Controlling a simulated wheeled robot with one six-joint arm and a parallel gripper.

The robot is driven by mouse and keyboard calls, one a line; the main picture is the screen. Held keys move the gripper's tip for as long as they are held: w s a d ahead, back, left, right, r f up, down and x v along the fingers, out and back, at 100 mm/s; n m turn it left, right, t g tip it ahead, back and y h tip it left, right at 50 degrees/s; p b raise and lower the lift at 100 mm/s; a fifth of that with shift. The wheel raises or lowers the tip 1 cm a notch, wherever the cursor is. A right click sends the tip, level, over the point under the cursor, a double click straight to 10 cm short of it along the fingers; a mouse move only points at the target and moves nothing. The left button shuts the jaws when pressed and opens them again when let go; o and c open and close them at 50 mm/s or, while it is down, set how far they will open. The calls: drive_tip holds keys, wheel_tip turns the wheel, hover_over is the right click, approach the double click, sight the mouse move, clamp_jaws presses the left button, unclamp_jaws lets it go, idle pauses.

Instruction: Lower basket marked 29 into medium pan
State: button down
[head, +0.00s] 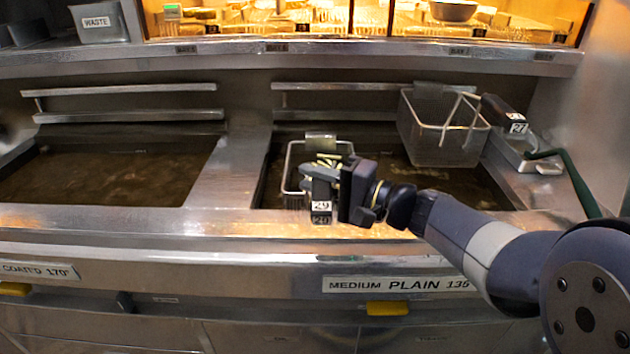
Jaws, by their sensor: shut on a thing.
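The basket marked 29 (289,172) is a small wire basket over the left part of the right-hand pan, with pale yellow pieces showing in it. Its rim is visible. Its lower part is hidden, and I cannot tell how deep it sits in the dark oil. Its handle end carries the 29 label (321,207) near the front edge. My gripper (337,188) is shut on this handle, coming in from the right. The medium pan (490,190) is above the front label "MEDIUM PLAIN 135" (398,284).
A second basket, marked 27 (440,145), hangs raised at the pan's right rear, its black handle pointing right. Another oil pan (105,178) lies to the left. A green-handled tool (575,175) rests on the right ledge. A waste bin (98,22) stands back left.

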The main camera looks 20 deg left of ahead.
drive_tip(key=shift+f+b, duration=2.8)
drive_tip(key=shift+f, duration=0.1)
drive_tip(key=shift+f+b, duration=0.55)
drive_tip(key=shift+b, duration=0.3)
drive_tip(key=c, duration=1.2)
unclamp_jaws()
drive_tip(key=shift+o, duration=0.2)
drive_tip(key=shift+f, duration=0.1)
drive_tip(key=v, duration=1.1)
drive_tip(key=shift+a, duration=0.1)
drive_tip(key=x, duration=1.1)
drive_tip(key=shift+r+p, duration=0.35)
drive_tip(key=shift+p, duration=0.1)
